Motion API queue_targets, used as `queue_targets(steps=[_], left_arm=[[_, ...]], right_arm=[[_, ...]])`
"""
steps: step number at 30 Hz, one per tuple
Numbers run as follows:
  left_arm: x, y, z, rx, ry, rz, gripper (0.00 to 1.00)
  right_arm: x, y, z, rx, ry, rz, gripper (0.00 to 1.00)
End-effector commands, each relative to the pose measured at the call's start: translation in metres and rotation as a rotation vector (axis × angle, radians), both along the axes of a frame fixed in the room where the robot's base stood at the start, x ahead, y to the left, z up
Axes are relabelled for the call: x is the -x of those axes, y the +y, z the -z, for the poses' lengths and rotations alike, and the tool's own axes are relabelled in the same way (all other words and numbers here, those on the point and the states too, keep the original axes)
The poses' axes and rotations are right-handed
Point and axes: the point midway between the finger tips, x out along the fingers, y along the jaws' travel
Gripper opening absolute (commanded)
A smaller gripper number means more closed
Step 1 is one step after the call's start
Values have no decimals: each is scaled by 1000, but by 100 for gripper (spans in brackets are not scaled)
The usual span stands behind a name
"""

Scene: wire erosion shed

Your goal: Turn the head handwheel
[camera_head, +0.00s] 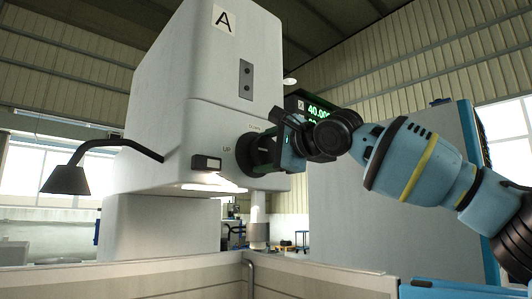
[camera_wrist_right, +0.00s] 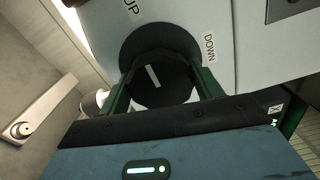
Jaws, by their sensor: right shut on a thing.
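The head handwheel (camera_head: 243,155) is a dark round wheel on the front of the grey machine head (camera_head: 218,123), between the labels UP and DOWN. In the right wrist view the wheel's black hub (camera_wrist_right: 163,88) carries a short white line, tilted a little, in front of a wider dark disc. My right gripper (camera_head: 270,150) reaches in from the right. Its green fingers (camera_wrist_right: 162,80) stand on either side of the hub and are shut on it. In the head view the gripper hides part of the wheel. My left gripper is not in view.
A display with green digits (camera_head: 318,108) is behind my right wrist. A black lamp (camera_head: 68,180) on a bent arm sticks out left of the head. Light-coloured walls (camera_head: 190,279) of a tank or enclosure run below, with a grey cabinet (camera_head: 385,200) at right.

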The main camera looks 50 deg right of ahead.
Motion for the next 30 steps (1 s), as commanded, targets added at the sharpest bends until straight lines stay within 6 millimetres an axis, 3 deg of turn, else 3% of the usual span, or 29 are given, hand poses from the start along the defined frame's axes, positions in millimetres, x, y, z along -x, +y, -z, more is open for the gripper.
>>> queue_targets(steps=[9, 10, 15, 24, 30], left_arm=[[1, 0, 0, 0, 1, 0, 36], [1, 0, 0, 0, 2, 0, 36], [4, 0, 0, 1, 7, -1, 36], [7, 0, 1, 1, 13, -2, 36], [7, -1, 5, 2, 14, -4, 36]], right_arm=[[0, 0, 1, -9, 1, -1, 42], [0, 0, 1, -9, 1, -1, 66], [0, 0, 1, -7, 0, -1, 87], [1, 0, 0, -5, -1, -1, 87], [20, 2, 0, -5, -3, -2, 87]])
